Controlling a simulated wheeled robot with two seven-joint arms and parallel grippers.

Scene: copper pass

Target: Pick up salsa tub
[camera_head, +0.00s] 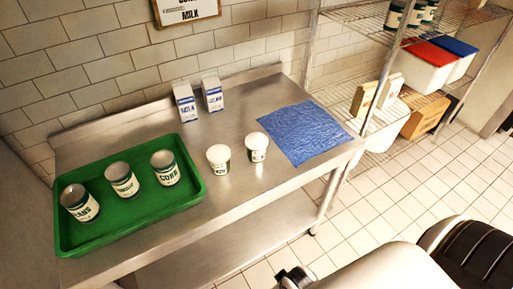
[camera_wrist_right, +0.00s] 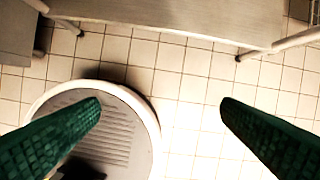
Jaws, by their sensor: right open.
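Two small tubs with white lids and dark-green printed labels stand upright on the steel table: a left tub (camera_head: 218,158) and a right tub (camera_head: 257,147). Their labels are too small to read, so I cannot tell which is the salsa. They stand close together near the table's front edge, apart from each other. My right gripper (camera_wrist_right: 160,105) is open and empty in the wrist view, its two green fingers wide apart above the floor. No tub shows in that view. My left gripper is not in view.
A green tray (camera_head: 151,218) with three cans fills the table's left. Two milk-type cartons (camera_head: 185,102) (camera_head: 212,92) stand at the back. A blue cloth (camera_head: 304,132) lies right of the tubs. A wire shelf with red-lidded (camera_head: 431,66) and blue-lidded bins stands right.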

